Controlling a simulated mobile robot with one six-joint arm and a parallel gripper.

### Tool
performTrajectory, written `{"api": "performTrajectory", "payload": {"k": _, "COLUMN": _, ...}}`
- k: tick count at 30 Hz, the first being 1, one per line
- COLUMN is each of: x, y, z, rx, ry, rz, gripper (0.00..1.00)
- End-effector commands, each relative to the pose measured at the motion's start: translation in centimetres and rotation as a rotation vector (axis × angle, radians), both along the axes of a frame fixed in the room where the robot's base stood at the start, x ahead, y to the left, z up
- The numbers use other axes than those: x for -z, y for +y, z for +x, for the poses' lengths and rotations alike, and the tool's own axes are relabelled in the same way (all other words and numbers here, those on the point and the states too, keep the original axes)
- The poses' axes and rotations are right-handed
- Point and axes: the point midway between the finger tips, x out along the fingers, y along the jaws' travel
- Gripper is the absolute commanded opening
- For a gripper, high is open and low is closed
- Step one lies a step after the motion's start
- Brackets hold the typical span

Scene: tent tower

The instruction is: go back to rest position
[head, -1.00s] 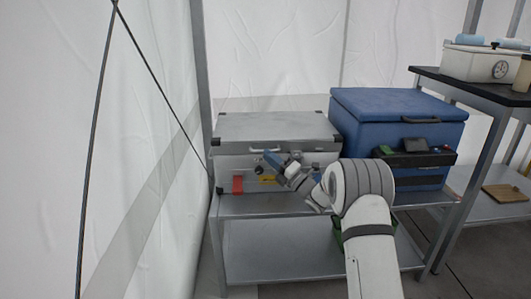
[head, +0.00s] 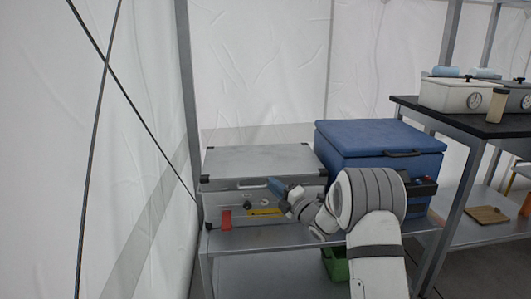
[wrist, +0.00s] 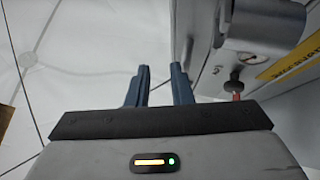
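My gripper (head: 277,187) is in front of the silver metal case (head: 215,198) on the shelf in the head view. In the wrist view my gripper (wrist: 160,72) shows two blue fingers with a gap between them and nothing held. The case's front (wrist: 285,62) fills the right side of the wrist view, with a round fitting, a small red-tipped knob (wrist: 236,88) and a yellow label strip. In the head view a red tag (head: 224,219) hangs on the case's front. My arm hides part of the case and shelf.
A blue cooler box (head: 370,135) stands right of the case on the metal shelf (head: 260,238). A dark-topped table (head: 460,121) at right holds white boxes with dials (head: 455,96) and a beige cup (head: 496,104). A green bin (head: 335,265) is below. White tent wall is at left.

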Motion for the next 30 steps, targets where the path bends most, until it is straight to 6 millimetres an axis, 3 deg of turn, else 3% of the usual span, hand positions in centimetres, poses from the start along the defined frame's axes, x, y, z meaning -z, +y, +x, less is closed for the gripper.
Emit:
{"api": "performTrajectory", "payload": {"k": 1, "x": -4.6, "y": -0.7, "z": -0.1, "rx": 0.051, "ry": 0.065, "rz": 0.009, "gripper": 0.20}}
{"api": "performTrajectory", "payload": {"k": 3, "x": -7.8, "y": -1.9, "z": -0.2, "rx": 0.130, "ry": 0.179, "rz": 0.033, "gripper": 0.20}}
{"api": "performTrajectory", "payload": {"k": 8, "x": -14.9, "y": -5.4, "z": -2.5, "rx": 0.339, "ry": 0.462, "rz": 0.141, "gripper": 0.20}}
{"api": "performTrajectory", "payload": {"k": 14, "x": -21.7, "y": -9.6, "z": -9.0, "rx": 0.607, "ry": 0.805, "rz": 0.345, "gripper": 0.20}}
{"api": "performTrajectory", "payload": {"k": 17, "x": -24.4, "y": -11.3, "z": -13.6, "rx": 0.742, "ry": 0.971, "rz": 0.471, "gripper": 0.20}}
{"api": "performTrajectory", "payload": {"k": 22, "x": -28.3, "y": -13.0, "z": -23.1, "rx": 0.970, "ry": 1.244, "rz": 0.701, "gripper": 0.20}}
{"api": "performTrajectory", "payload": {"k": 27, "x": -31.3, "y": -13.1, "z": -33.7, "rx": 1.191, "ry": 1.501, "rz": 0.925, "gripper": 0.20}}
{"api": "performTrajectory", "payload": {"k": 30, "x": -32.4, "y": -12.6, "z": -39.0, "rx": 1.302, "ry": 1.623, "rz": 1.027, "gripper": 0.20}}
